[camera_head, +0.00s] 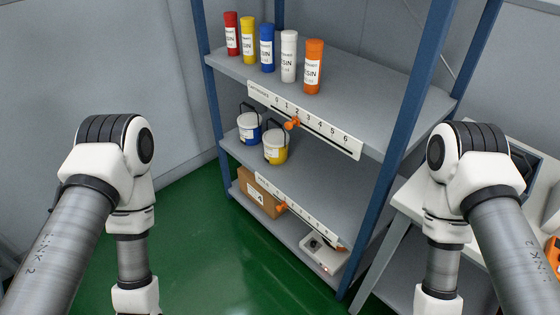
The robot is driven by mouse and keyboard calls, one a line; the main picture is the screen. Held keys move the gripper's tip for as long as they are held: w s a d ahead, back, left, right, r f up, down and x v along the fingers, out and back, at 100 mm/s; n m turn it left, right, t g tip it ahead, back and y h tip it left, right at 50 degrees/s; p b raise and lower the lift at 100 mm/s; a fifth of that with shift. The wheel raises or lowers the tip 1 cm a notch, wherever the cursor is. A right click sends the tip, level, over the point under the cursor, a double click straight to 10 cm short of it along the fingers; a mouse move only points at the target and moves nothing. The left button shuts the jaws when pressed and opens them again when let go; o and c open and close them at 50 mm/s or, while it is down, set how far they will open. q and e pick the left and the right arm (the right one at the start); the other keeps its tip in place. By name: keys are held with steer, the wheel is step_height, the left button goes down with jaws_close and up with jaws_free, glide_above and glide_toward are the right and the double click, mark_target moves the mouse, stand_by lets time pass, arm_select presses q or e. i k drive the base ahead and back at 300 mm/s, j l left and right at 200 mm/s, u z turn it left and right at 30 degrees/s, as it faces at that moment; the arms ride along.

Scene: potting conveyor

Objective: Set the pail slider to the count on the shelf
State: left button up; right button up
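Two pails stand on the middle shelf, a white one with a blue band (249,128) and a white one with a yellow band (275,147).
Several resin cartridges stand on the top shelf, from red (232,33) to orange (313,66). A cardboard box (257,193) and a pale device (322,253) are low down. Blue posts (403,110) frame the rack. A table (408,200) stands right. Green floor (190,235) is clear.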

mark_target(279, 208)
steer(key=i+j+z, duration=0.1)
steer(key=j+z, duration=0.15)
steer(key=z, duration=0.2)
steer(key=i+j+z, duration=0.1)
steer(key=j+z, duration=0.2)
steer(key=z, duration=0.15)
steer(key=j+z, duration=0.3)
steer(key=z, duration=0.15)
